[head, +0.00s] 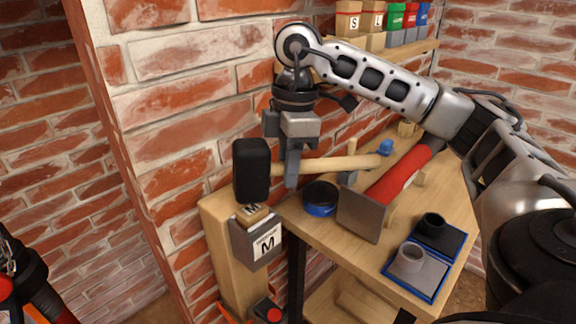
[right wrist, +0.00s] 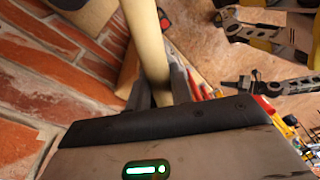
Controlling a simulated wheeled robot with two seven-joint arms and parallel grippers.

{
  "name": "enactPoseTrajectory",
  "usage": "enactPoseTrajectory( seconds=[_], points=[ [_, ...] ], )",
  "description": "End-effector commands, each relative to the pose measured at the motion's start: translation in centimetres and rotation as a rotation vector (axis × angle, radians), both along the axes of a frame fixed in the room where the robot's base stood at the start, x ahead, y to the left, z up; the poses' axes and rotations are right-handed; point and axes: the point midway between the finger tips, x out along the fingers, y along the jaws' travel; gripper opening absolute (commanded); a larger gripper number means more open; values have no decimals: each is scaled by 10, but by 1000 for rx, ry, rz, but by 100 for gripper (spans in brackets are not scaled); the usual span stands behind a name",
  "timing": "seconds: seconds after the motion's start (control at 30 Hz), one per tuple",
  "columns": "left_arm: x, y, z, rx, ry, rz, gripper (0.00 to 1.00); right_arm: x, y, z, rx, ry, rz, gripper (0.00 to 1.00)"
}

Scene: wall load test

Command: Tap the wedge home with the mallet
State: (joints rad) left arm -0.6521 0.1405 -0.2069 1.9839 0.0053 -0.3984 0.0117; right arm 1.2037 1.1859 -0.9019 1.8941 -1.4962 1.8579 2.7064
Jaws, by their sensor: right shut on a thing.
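The mallet has a black head (head: 251,170) and a pale wooden handle (head: 335,164). My right gripper (head: 291,172) is shut on the handle near the head. In the right wrist view the handle (right wrist: 147,45) runs between the fingers (right wrist: 160,88). The wooden wedge (head: 252,215), marked M, sits upright in the top of a grey holder (head: 256,243) with an M label. The mallet head is just above the wedge in the head view; whether they touch I cannot tell. The wedge's lower part is hidden in the holder. My left gripper is not in view.
The holder is on a wooden post (head: 225,255) against the brick wall (head: 175,120). A wooden bench (head: 340,268) at right bears a blue-rimmed black round container (head: 321,198), a red tool with a grey plate (head: 362,216) and a blue tray (head: 418,287). A shelf with labelled boxes (head: 372,18) is above.

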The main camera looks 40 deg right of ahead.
Motion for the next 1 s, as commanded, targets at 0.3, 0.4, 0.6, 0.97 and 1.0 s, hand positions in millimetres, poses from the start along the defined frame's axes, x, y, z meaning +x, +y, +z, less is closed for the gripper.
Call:
enactPoseTrajectory(
  seconds=[0.3,0.4,0.6,0.97,1.0],
  points=[
    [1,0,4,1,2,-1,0,0,0,4,1,-2,0,0],
    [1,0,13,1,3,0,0,0,0,13,1,-3,0,0],
    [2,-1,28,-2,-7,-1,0,1,1,30,2,-5,0,0],
    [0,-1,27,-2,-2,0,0,1,0,60,2,-3,1,0],
    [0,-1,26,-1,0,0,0,0,0,61,2,-3,0,0]
  ],
)
